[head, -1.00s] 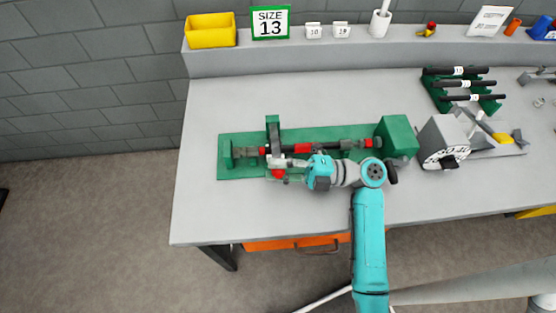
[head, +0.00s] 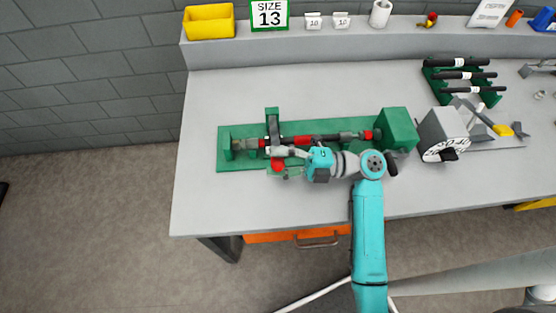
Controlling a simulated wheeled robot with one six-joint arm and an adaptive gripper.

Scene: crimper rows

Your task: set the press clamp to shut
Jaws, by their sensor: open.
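The press clamp is on the left part of a long green bed (head: 342,130) on the bench. Its dark arm (head: 273,129) lies across a black and red rod (head: 315,139) that runs along the bed. A red knob (head: 278,165) shows at the near end of the arm. My gripper (head: 276,152) is open over the near end of the arm, just behind the knob. The fingers are small here, and I cannot tell whether they touch the clamp. My wrist hides part of the bed's near side.
A green block (head: 397,129) closes the bed's right end. A grey dial box (head: 442,134) stands right of it. A green rack (head: 466,82) with black rods is behind. A yellow bin (head: 209,22) and a "SIZE 13" sign (head: 269,14) stand on the back ledge. The bench's left front is clear.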

